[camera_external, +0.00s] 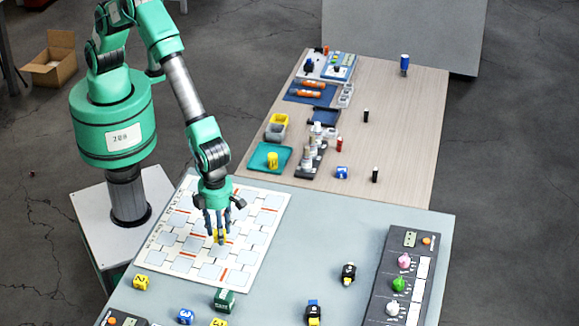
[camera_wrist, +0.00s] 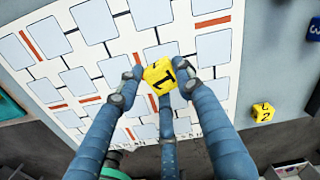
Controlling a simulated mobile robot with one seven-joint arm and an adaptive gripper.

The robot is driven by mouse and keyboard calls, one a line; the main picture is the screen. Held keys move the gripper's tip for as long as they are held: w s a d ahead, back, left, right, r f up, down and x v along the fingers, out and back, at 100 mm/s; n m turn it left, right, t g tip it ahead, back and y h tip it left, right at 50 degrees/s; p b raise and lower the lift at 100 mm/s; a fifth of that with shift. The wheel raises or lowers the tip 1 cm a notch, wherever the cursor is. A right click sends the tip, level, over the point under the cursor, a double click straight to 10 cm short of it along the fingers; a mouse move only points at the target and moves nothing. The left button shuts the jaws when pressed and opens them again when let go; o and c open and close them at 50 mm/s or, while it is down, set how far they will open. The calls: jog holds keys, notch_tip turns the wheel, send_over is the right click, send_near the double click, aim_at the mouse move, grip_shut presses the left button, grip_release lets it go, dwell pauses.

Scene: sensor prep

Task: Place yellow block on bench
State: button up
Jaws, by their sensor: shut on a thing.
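A yellow block (camera_external: 219,237) is between the fingers of my gripper (camera_external: 217,228), over the white board with grey squares (camera_external: 247,262). In the wrist view the yellow block (camera_wrist: 160,75) shows a black mark on its face, and the fingers of my gripper (camera_wrist: 160,82) close around it. I cannot tell whether the block touches the board. The board lies on the grey bench (camera_external: 330,225). Another yellow block (camera_external: 141,282), marked 2, sits on the bench left of the board; it also shows in the wrist view (camera_wrist: 263,112).
A green block (camera_external: 224,300), a blue block (camera_external: 186,316) and a partly cut-off yellow block (camera_external: 218,323) are near the front. A knob panel (camera_external: 398,280) lines the right side. The bench middle is clear.

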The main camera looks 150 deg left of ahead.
jog(key=s+d+m, duration=0.1)
jog(key=s+d, duration=0.1)
jog(key=d, duration=0.4)
jog(key=s+d+m+b, duration=0.1)
jog(key=s+d+m, duration=0.1)
jog(key=d, duration=0.5)
jog(key=s+d+m, duration=0.1)
jog(key=s+d, duration=0.2)
jog(key=d, duration=0.3)
jog(key=shift+s+d+f, duration=0.2)
jog(key=shift+s+f, duration=0.15)
jog(key=b, duration=0.3)
send_over(169, 292)
jog(key=shift+f, duration=0.75)
jog(key=shift+f, duration=0.1)
jog(key=shift+f+b, duration=0.75)
jog(key=shift+f, duration=0.9)
jog(key=o, duration=0.9)
jog(key=shift+f, duration=0.15)
jog(key=shift+o, duration=0.2)
